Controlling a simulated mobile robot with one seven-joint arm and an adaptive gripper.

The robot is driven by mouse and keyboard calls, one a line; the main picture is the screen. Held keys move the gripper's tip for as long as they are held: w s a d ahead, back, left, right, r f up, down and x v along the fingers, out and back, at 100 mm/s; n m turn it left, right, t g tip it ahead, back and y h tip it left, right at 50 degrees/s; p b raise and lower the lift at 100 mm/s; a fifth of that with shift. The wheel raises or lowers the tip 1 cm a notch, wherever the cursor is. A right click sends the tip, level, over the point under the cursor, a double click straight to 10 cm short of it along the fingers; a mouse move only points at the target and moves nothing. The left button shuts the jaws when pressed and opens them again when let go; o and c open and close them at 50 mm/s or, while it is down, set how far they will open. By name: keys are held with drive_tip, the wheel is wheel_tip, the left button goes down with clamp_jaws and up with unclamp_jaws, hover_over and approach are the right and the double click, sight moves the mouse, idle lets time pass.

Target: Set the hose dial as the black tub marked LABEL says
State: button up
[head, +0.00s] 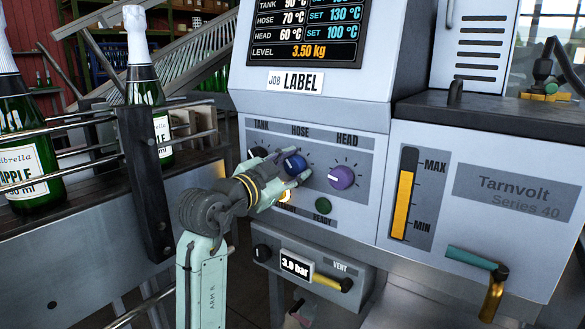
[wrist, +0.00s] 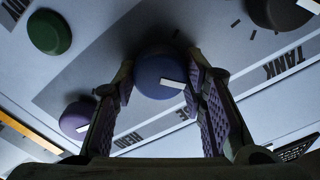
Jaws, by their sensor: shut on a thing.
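The blue hose dial (head: 294,163) is under the word HOSE on the machine's panel, between the dark tank dial (head: 258,152) and the purple head dial (head: 341,177). My gripper (head: 291,170) is shut on the hose dial, one finger on each side. In the wrist view the blue dial (wrist: 155,75) sits between the pads of my gripper (wrist: 165,88), its white pointer towards the right finger. Its scale is mostly hidden. The display (head: 305,30) reads HOSE 70 °C, SET 130 °C. A plate below reads JOB LABEL (head: 295,82). I see no black tub.
A green READY button (head: 323,205) is below the dials. A pressure readout (head: 296,264) shows 3.0 bar, beside a yellow vent lever (head: 328,281). A level gauge (head: 405,195) is to the right. Green bottles (head: 25,150) stand behind rails (head: 65,170) at left.

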drive_tip(key=o, duration=1.2)
drive_tip(key=shift+c, duration=0.2)
drive_tip(key=v, duration=1.2)
